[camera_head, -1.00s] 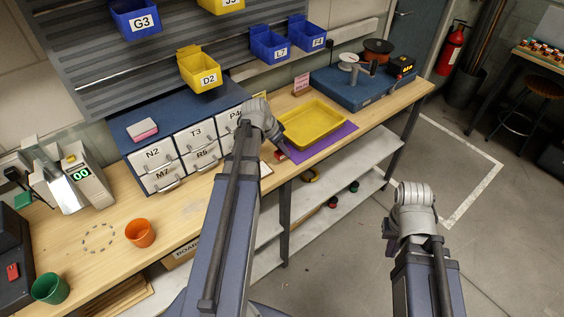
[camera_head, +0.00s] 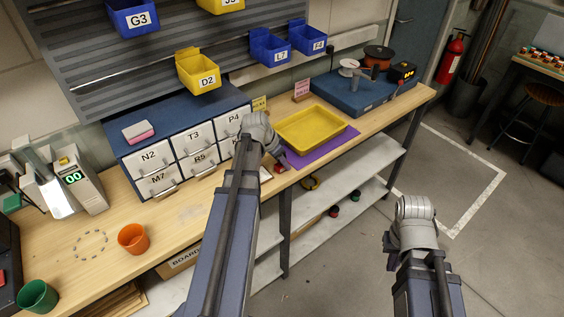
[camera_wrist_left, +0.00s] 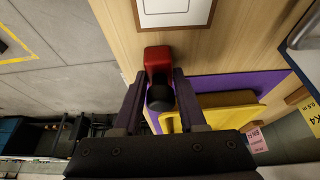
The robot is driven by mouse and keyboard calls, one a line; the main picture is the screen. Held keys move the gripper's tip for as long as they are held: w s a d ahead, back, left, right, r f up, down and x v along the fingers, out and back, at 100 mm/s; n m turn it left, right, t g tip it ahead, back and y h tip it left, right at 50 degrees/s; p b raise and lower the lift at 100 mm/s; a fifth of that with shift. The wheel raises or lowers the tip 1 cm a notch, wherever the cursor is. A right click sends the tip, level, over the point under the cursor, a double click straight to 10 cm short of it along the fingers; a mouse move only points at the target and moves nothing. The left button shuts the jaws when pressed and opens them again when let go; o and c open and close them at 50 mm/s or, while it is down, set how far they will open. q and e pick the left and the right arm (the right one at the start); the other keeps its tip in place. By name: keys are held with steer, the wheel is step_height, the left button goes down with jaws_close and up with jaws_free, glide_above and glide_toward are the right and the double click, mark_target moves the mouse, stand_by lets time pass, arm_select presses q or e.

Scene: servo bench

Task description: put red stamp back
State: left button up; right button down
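The red stamp, a red block with a round black knob, shows between the fingertips of my left gripper (camera_wrist_left: 160,84) in the left wrist view (camera_wrist_left: 157,62). The fingers stand on either side of the knob and look spread; whether they touch it is hard to tell. In the head view a small red piece of the stamp (camera_head: 279,168) shows just below my left gripper (camera_head: 280,152), low over the bench's front edge beside a purple mat (camera_head: 316,151). My right gripper (camera_head: 392,262) hangs over the floor to the right of the bench; its fingers are mostly hidden.
A yellow tray (camera_head: 342,122) lies on the purple mat. A drawer cabinet (camera_head: 180,112) stands left of the left gripper. A white framed card (camera_wrist_left: 176,12) lies beside the stamp. Orange (camera_head: 133,239) and green (camera_head: 37,297) cups stand further left. A shelf runs below the bench.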

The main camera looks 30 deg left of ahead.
arm_select(q)
steer(key=o, duration=0.4)
steer(key=shift+r, duration=0.2)
steer(key=shift+s+r+p, duration=0.15)
steer(key=shift+r+p, duration=0.4)
steer(key=shift+p, duration=0.15)
steer(key=p+v, duration=1)
steer(key=v, duration=0.1)
steer(key=shift+s+a+f, duration=0.1)
